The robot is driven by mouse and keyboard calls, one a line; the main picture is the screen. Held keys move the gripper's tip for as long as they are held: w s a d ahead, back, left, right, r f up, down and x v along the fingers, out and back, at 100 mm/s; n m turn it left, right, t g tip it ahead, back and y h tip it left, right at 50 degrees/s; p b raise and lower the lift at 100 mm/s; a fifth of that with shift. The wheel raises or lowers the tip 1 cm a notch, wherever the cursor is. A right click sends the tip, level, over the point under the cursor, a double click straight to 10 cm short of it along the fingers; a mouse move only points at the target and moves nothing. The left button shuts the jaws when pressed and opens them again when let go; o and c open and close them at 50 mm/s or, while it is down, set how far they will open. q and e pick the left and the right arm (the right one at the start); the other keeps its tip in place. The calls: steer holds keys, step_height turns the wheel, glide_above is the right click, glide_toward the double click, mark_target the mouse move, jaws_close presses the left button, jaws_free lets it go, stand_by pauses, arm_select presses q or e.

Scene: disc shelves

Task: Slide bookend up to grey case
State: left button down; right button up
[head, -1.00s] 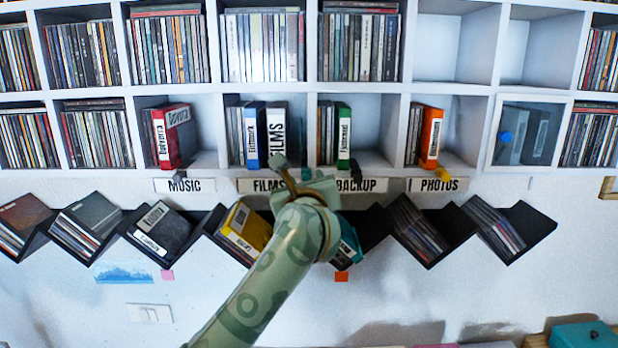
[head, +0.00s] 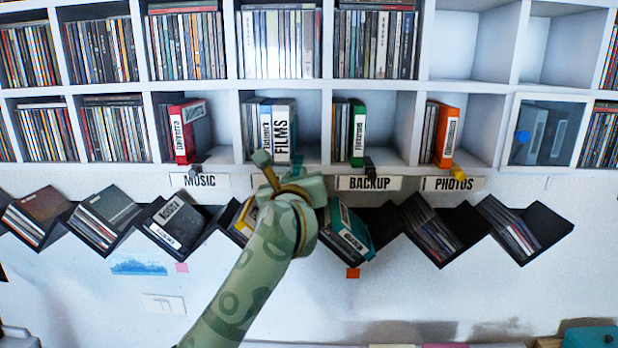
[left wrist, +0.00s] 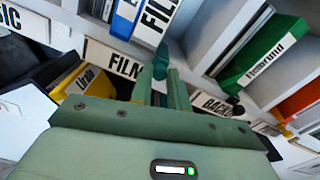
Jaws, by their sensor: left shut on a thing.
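A pale grey-white case lettered FILMS (head: 281,125) stands upright in the FILMS compartment, against a blue case (head: 265,132) on its left. It also shows at the top of the left wrist view (left wrist: 158,18). My left gripper (head: 263,160) is at the shelf's front edge, just below these cases. In the left wrist view its fingers (left wrist: 160,82) are shut on a small teal knob, taken as the bookend's (left wrist: 160,66). The rest of the bookend cannot be made out. My right gripper is not in view.
The FILMS compartment (head: 310,150) has free room right of the case. A green case (head: 358,132) and a dark knob (head: 370,164) are in the BACKUP compartment. Slanted black racks with cases hang below, including a yellow case (left wrist: 75,82) near my gripper.

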arm_select(q)
steer(key=c, duration=1.3)
jaws_free()
steer(key=shift+w, duration=0.1)
steer(key=shift+c, duration=0.2)
steer(key=s+b, duration=0.3)
steer(key=s, duration=1.3)
steer(key=shift+s, duration=0.2)
